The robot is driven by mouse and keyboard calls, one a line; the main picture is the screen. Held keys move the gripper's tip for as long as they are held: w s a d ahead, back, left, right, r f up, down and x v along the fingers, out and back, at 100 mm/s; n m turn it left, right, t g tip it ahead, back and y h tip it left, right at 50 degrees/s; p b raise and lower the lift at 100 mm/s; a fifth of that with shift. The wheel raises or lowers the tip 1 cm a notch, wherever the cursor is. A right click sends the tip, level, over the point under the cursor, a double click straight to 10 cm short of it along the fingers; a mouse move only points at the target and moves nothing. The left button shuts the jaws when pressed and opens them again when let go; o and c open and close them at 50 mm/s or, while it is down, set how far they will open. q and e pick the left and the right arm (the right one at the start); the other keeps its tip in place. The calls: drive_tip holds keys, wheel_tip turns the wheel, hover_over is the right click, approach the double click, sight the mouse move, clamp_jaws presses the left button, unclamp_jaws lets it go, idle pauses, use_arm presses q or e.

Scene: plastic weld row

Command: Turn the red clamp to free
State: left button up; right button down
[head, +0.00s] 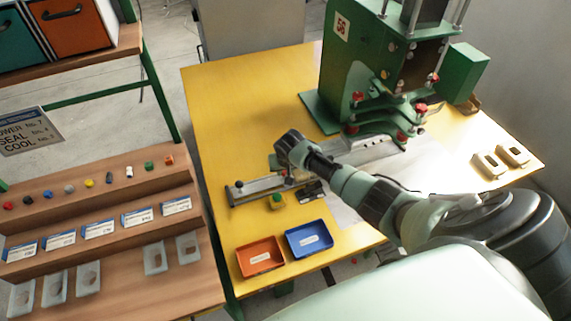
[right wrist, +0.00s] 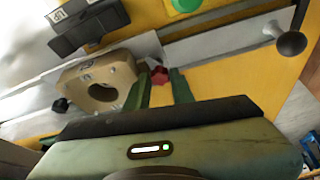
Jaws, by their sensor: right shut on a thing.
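The red clamp knob (right wrist: 158,75) shows small in the right wrist view, beside a beige block with a round hole (right wrist: 118,75) on a grey metal rail (right wrist: 215,42). My right gripper (right wrist: 160,84) has its two green fingers on either side of the knob, shut on it. In the head view my right gripper (head: 284,166) points down over the rail (head: 258,186), and my wrist mostly hides the knob and block. Which way the clamp is turned cannot be told. My left gripper is not in view.
A green press (head: 350,75) stands behind the rail. A green button (head: 277,197) and a black labelled box (head: 312,191) are close to my gripper. An orange tray (head: 240,258) and a blue tray (head: 291,245) sit at the front. The yellow table's back left (head: 225,110) is clear.

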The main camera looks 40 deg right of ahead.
drive_tip(key=shift+a+m+h+p, duration=0.15)
drive_tip(key=shift+m+h+p, duration=0.2)
drive_tip(key=shift+m, duration=0.85)
drive_tip(key=shift+w+m+g+h, duration=0.15)
drive_tip(key=shift+m+g+h, duration=0.3)
drive_tip(key=shift+m, duration=0.65)
drive_tip(key=c, duration=1.5)
unclamp_jaws()
drive_tip(key=shift+a+r, duration=0.15)
drive_tip(key=shift+r, duration=0.35)
drive_tip(key=v, duration=0.6)
drive_tip(key=shift+s+r, duration=0.2)
drive_tip(key=shift+r, duration=0.15)
